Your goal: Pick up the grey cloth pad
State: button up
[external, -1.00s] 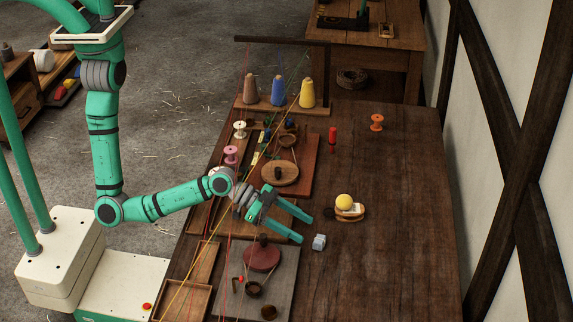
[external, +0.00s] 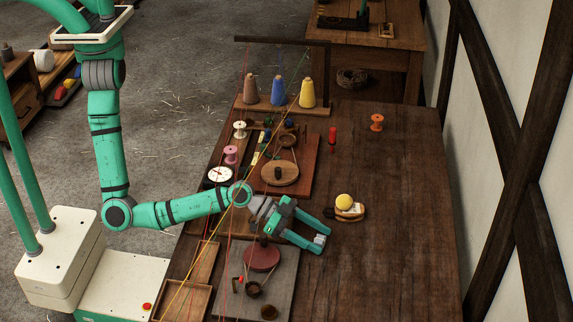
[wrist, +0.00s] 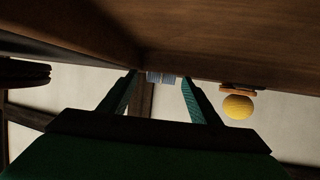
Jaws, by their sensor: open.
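The small grey cloth pad (external: 319,240) lies on the wooden table. In the external view it is partly hidden at my fingertips. In the wrist view the pad (wrist: 161,78) shows as a pale blue-grey block between the two finger ends. My gripper (external: 322,241) is open, reaching low over the table with its fingertips around the pad. The fingers also show in the wrist view (wrist: 160,82), with a gap on each side of the pad.
A yellow ball on a small wooden holder (external: 345,203) stands close to the right of my gripper. A grey board with a dark red disc (external: 262,257) lies left of it. Spools and strung threads stand behind. The table's right side is mostly clear.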

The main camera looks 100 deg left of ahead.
jog(key=c, duration=1.1)
